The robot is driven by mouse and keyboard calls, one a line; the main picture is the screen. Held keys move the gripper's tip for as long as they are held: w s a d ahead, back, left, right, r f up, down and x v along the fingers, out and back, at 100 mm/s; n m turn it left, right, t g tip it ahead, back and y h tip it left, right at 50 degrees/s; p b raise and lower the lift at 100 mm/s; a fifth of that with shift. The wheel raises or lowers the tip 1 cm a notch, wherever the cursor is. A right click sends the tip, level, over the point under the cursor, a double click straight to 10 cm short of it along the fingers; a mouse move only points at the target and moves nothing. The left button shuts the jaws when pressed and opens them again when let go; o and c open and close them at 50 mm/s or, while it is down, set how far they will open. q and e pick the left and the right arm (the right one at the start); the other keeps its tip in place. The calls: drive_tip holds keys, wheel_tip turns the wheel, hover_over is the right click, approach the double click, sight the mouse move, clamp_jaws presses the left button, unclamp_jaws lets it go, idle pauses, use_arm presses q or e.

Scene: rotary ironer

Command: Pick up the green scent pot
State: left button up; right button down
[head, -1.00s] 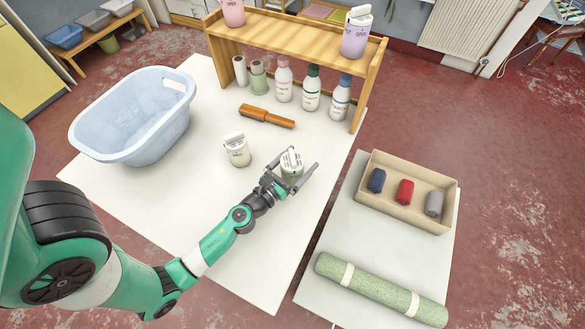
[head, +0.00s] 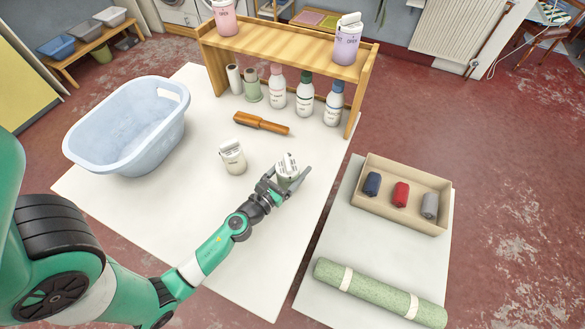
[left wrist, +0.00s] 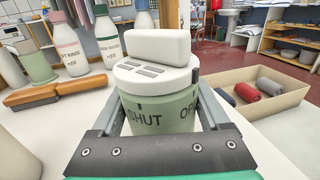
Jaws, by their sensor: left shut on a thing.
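The green scent pot (left wrist: 160,108) has a pale green body marked "SHUT" and a white slotted lid with a raised white block on top. In the head view the pot (head: 287,172) is upright near the table's right side. My left gripper (head: 285,183) is shut on it, with one finger on each side of its body, as the left wrist view shows (left wrist: 162,115). I cannot tell whether its base touches the table. A similar cream pot (head: 232,157) stands to its left, apart from it. My right gripper is not in view.
A blue basket (head: 128,130) stands at the left. A wooden-handled brush (head: 262,124) lies behind the pots, before several bottles under a wooden shelf (head: 285,50). At the right, a side table holds a box (head: 405,222) of rolls and a green roll (head: 378,290).

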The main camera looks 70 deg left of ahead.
sight(294, 162)
use_arm(q)
drive_tip(key=r+p, duration=0.2)
drive_tip(key=r, duration=0.1)
drive_tip(key=r+p, duration=0.1)
drive_tip(key=shift+s+d+r+p, duration=0.2)
drive_tip(key=shift+d+p, duration=0.1)
drive_tip(key=shift+p, duration=0.1)
drive_tip(key=d+r+p, duration=0.1)
drive_tip(key=s+d+r+p, duration=0.1)
drive_tip(key=r, duration=0.1)
drive_tip(key=s+d+r+p, duration=0.1)
drive_tip(key=p, duration=0.1)
drive_tip(key=shift+s+r, duration=0.2)
drive_tip(key=shift+r, duration=0.15)
drive_tip(key=s+d+r, duration=0.3)
drive_tip(key=s+d, duration=0.3)
drive_tip(key=d, duration=0.1)
drive_tip(key=shift+s+r, duration=0.15)
drive_tip(key=shift+r, duration=0.1)
